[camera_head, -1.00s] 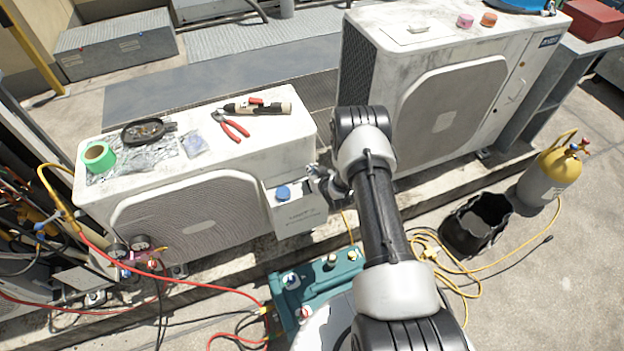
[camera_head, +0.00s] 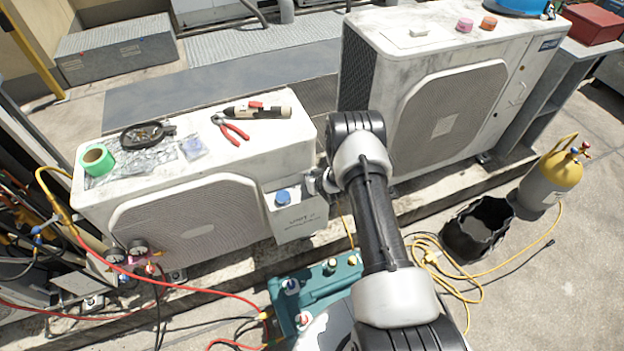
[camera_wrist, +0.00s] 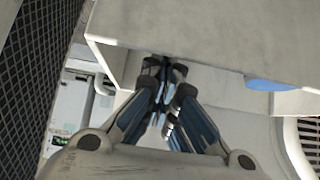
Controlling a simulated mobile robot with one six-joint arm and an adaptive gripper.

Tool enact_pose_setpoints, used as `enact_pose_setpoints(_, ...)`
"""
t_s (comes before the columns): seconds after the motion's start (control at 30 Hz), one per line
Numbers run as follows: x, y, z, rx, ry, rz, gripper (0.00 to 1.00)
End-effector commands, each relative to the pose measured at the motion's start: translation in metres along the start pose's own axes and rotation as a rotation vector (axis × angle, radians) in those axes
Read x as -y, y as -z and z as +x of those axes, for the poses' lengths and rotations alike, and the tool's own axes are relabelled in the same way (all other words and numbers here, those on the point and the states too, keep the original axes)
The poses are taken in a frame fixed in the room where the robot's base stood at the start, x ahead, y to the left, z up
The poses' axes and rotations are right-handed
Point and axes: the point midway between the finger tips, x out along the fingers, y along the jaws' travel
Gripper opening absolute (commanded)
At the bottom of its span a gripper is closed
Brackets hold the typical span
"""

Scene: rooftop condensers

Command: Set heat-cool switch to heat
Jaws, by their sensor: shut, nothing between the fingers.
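A blue knob (camera_head: 283,196) sits on top of a small white box (camera_head: 300,217) at the right front corner of the left condenser unit. I take it for the heat-cool switch; its marking is too small to read. My gripper (camera_head: 314,182) is just right of the knob, by the box's upper right edge, partly hidden by my arm. In the wrist view my gripper (camera_wrist: 164,72) is shut and empty, with its tips close to a pale panel. A blue piece (camera_wrist: 270,85), seemingly the knob, shows to their right, apart from them.
The left condenser (camera_head: 235,155) carries red-handled pliers (camera_head: 232,128), green tape (camera_head: 97,159) and other tools on top. The larger condenser (camera_head: 440,75) stands to the right of my arm. A teal machine (camera_head: 315,285), hoses and a black bucket (camera_head: 478,228) are on the ground.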

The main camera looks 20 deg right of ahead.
Motion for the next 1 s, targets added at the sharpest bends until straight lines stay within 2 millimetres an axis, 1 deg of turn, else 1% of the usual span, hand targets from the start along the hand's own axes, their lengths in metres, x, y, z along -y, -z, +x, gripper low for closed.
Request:
enact_pose_setpoints(0.03,0.000,-0.003,0.000,0.004,0.000,0.002,0.00)
enact_pose_setpoints(0.27,0.000,-0.004,-0.002,0.003,0.000,0.002,0.00)
enact_pose_setpoints(0.63,0.000,-0.011,-0.014,0.002,0.000,0.002,0.00)
enact_pose_setpoints(0.9,0.000,-0.011,-0.014,0.001,0.000,0.001,0.00)
enact_pose_setpoints(1.0,0.001,-0.005,-0.016,0.000,0.000,0.001,0.00)
